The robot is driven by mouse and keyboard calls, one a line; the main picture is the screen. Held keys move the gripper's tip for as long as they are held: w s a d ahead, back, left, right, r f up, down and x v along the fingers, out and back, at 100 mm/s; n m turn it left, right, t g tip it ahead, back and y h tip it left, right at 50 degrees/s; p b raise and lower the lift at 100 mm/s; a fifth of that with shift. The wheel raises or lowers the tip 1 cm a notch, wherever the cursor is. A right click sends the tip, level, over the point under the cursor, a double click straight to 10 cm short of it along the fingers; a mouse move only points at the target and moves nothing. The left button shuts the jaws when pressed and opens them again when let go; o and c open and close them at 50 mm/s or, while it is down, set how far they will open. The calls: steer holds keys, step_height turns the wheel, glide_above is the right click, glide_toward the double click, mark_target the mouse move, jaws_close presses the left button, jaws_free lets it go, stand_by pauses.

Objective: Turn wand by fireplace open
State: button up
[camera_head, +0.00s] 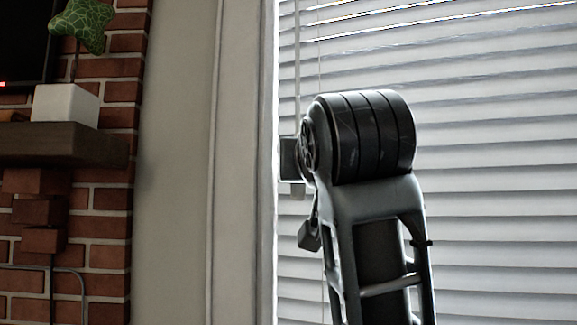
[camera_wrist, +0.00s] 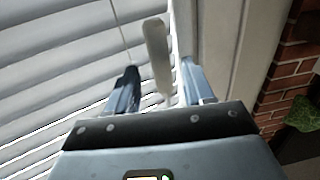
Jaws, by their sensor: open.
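The wand (camera_wrist: 156,50) is a pale, slim rod hanging in front of the window blind (camera_wrist: 60,60). In the wrist view it passes between the two fingers of my gripper (camera_wrist: 158,68), which are apart on either side of it. A gap shows between the wand and each finger, so I see no grip on it. In the head view the wand (camera_head: 297,60) hangs near the left edge of the blind (camera_head: 490,180). My arm and gripper hide part of it there, and its lower end shows just below the gripper.
The window frame (camera_head: 268,200) stands close to the left of the wand in the head view. Further left are a brick fireplace wall (camera_head: 105,235) and a dark mantel (camera_head: 60,144) with a white planter (camera_head: 65,106). A thin cord (camera_wrist: 118,25) hangs near the wand.

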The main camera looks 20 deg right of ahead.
steer(key=r+p+x, duration=0.1)
steer(key=p+x, duration=0.1)
steer(key=x, duration=0.5)
steer(key=shift+w+r, duration=0.4)
steer(key=shift+d, duration=0.1)
steer(key=c, duration=0.9)
steer(key=shift+c, duration=0.2)
